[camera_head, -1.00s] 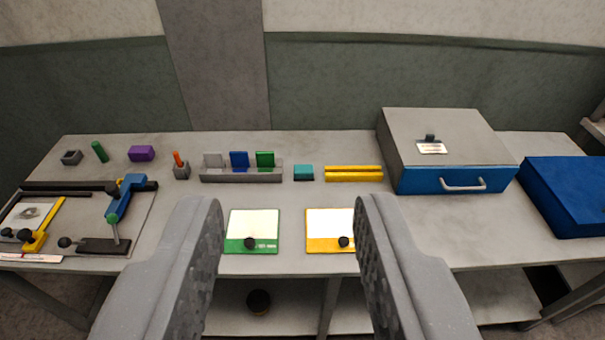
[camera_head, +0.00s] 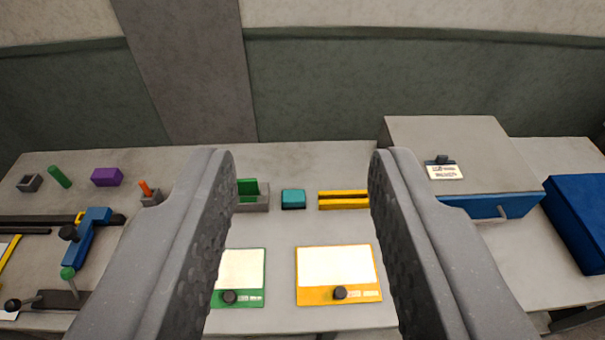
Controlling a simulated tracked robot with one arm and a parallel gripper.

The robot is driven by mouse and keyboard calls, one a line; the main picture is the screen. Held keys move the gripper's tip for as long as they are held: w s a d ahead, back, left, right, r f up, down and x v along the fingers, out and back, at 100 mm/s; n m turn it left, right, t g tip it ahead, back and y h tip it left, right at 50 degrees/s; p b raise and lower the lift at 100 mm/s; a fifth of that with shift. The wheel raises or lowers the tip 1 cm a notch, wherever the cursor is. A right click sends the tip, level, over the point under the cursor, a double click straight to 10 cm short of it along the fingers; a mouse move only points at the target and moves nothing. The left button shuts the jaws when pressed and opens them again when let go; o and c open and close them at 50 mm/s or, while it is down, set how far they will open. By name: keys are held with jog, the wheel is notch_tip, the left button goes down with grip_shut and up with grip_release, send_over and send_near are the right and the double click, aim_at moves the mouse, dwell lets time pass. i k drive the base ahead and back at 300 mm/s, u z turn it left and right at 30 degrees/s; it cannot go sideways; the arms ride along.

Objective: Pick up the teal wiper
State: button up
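The teal wiper (camera_head: 293,199) is a small teal block near the middle of the table. It stands between the grey rack with the green plate and the yellow bar. My gripper (camera_head: 302,160) is open and empty, with one broad grey finger on each side of the picture. The wiper shows in the gap between the fingers, farther off, and neither finger touches it.
A green plate (camera_head: 247,188) stands in a grey rack (camera_head: 256,204), partly hidden by the left finger. A yellow bar (camera_head: 343,200) lies right of the wiper. Green-edged (camera_head: 240,275) and yellow-edged boards (camera_head: 338,272) lie in front. A grey box with blue drawer (camera_head: 490,206) stands right.

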aim_at(291, 199)
jog(key=i, duration=1)
jog(key=u, duration=0.05)
